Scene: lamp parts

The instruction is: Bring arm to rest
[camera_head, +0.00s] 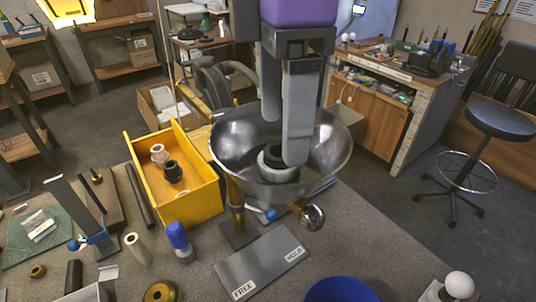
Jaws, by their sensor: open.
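My gripper (283,140) hangs down from the top centre, with its two fingers spread apart and nothing visible between them. Its fingers show in front of a shiny metal lamp shade (330,140), which is open upward like a bowl. A white ring with a dark centre (270,172) sits at the bottom of the shade, partly hidden by the nearer finger. I cannot tell whether a fingertip touches it. The shade sits above a brass post (236,208). A grey plate (262,265) marked FREE and HOLD lies in front, and a blue-ended lever (270,214) is under the shade.
A yellow bin (190,207) with a white and a black socket stands left of the shade. A blue bowl (341,290), a white bulb (459,285), a blue-capped bottle (178,238) and a blue-handled clamp (90,230) are nearby. The table's right side is mostly clear.

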